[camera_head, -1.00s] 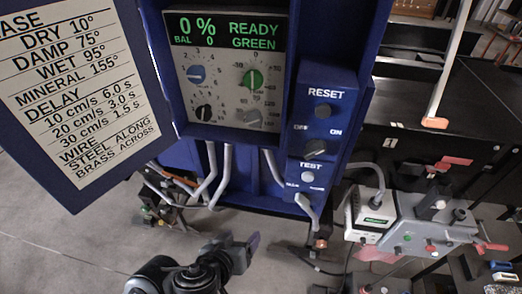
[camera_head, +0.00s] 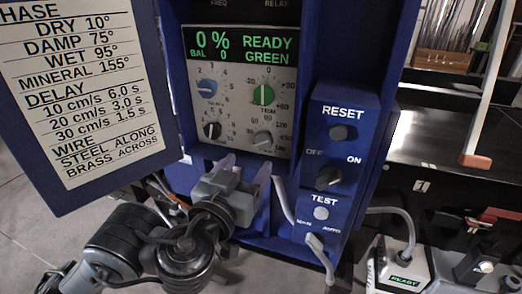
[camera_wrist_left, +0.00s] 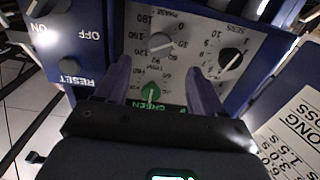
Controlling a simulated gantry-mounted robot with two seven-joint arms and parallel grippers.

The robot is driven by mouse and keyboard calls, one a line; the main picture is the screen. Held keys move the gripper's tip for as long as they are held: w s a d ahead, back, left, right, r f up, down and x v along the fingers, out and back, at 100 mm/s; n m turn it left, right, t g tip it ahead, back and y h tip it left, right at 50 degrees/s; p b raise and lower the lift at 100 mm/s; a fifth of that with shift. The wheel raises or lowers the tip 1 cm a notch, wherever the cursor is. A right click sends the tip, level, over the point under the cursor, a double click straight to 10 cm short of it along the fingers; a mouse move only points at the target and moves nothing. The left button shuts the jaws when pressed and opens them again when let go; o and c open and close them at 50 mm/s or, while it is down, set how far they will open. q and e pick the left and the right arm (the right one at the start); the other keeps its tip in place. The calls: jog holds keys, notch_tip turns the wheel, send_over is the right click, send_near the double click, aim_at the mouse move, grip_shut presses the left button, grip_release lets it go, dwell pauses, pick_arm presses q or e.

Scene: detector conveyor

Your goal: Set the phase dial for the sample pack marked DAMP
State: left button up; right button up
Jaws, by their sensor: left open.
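The phase dial is a grey knob (camera_head: 263,139) at the lower right of the detector's control panel. In the left wrist view the phase dial (camera_wrist_left: 162,43) sits beside the printed word PHASE and degree numbers; its exact setting is too small to read. The chart (camera_head: 85,95) on the open blue door lists DAMP 75° under PHASE. My left gripper (camera_head: 245,168) is open and empty just below and in front of the panel. In the left wrist view its two fingers (camera_wrist_left: 162,80) point at the panel, apart, with the phase dial beyond them. My right gripper is out of view.
A blue dial (camera_head: 208,87), the green TRIM dial (camera_head: 263,95) and a black dial (camera_head: 212,130) share the panel. The display (camera_head: 240,45) reads 0 % READY GREEN. A box with RESET (camera_head: 342,132), OFF/ON and TEST controls juts out at right.

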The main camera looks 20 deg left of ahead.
aim_at(263, 144)
pick_arm(q)
jog(key=w+b, duration=0.5)
jog(key=w, duration=0.2)
jog(key=shift+a+f, duration=0.1)
jog(key=shift+a, duration=0.05)
jog(key=shift+w+b, duration=0.35)
jog(key=shift+w, duration=0.55)
jog(key=shift+c, duration=0.5)
jog(key=c, duration=0.9)
